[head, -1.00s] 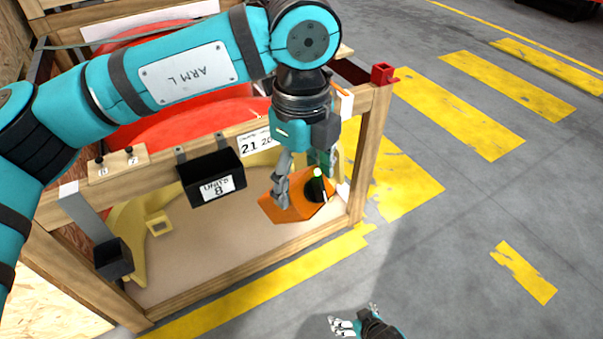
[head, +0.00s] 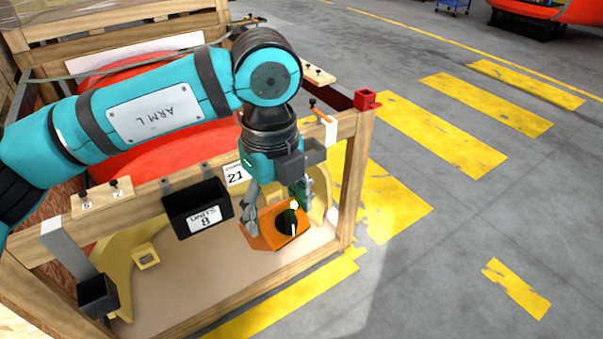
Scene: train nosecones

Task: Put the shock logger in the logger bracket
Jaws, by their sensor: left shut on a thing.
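My left gripper (head: 278,205) is shut on the orange shock logger (head: 263,239), a faceted block with a dark round face and a small bright light. It holds the logger in front of the wooden crate's front opening, near the right post; the fingers hide part of it. No label names the logger bracket. Candidates are a small open black holder (head: 98,297) on a grey strap at the lower left and a red square socket (head: 367,99) on the crate's right corner. Both look empty and apart from the logger. My right gripper is not in view.
A black bin marked UNITS 8 (head: 197,212) hangs on the crate's front rail (head: 147,205). A small block with black knobs (head: 101,198) sits left of it. A red nosecone (head: 165,150) lies behind my left arm. The striped floor to the right is clear.

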